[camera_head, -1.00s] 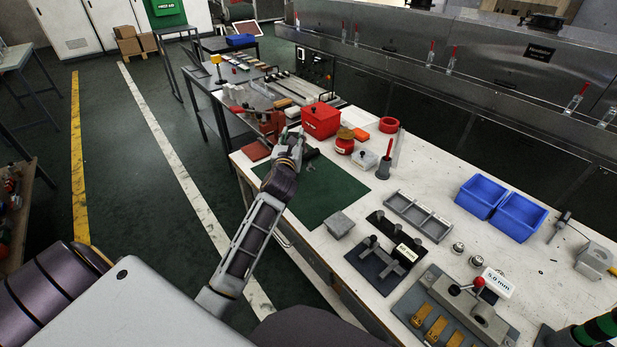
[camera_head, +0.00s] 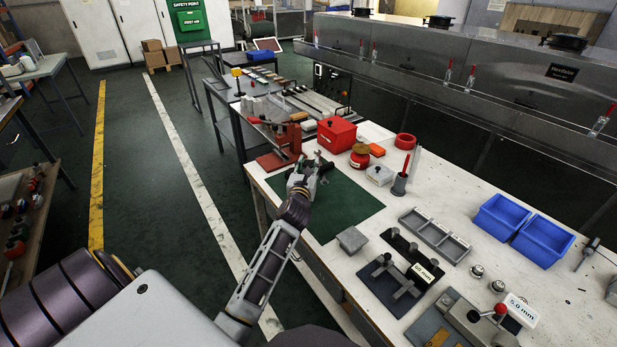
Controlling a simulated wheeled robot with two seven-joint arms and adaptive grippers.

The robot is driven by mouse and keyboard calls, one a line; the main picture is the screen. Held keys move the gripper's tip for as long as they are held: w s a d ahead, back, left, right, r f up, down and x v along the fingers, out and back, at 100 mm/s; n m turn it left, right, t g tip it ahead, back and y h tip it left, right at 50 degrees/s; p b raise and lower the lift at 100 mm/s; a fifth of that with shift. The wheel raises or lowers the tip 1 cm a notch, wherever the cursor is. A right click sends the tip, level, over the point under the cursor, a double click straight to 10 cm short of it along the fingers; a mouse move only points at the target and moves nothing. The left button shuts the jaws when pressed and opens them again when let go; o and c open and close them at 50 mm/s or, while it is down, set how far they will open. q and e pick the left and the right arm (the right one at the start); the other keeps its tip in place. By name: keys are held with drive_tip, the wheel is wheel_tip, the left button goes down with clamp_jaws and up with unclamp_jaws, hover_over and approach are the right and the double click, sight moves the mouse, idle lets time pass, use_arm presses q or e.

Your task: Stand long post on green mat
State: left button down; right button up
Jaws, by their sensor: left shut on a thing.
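The green mat (camera_head: 350,205) lies flat on the near left part of the white bench. My left gripper (camera_head: 318,166) is over the mat's far left part, shut on a small dark thing, most likely the long post. The fingers hide most of it, and I cannot tell whether its lower end touches the mat. No other post stands on the visible part of the mat. My right gripper is not in view.
A red box (camera_head: 336,135), a red pot (camera_head: 360,157) and a dark holder with a red handle (camera_head: 400,181) stand beyond the mat. A grey block (camera_head: 352,240) sits at its near right corner. Grey trays (camera_head: 435,236) and blue bins (camera_head: 499,216) are farther right.

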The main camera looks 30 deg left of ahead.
use_arm(q)
drive_tip(key=shift+r, duration=0.1)
drive_tip(key=shift+f, duration=0.45)
wheel_tip(320, 180, down, 3)
drive_tip(key=shift+r+b, duration=0.1)
drive_tip(key=shift+b, duration=0.5)
drive_tip(key=c, duration=1.4)
unclamp_jaws()
drive_tip(key=shift+f, duration=0.2)
drive_tip(key=o, duration=0.4)
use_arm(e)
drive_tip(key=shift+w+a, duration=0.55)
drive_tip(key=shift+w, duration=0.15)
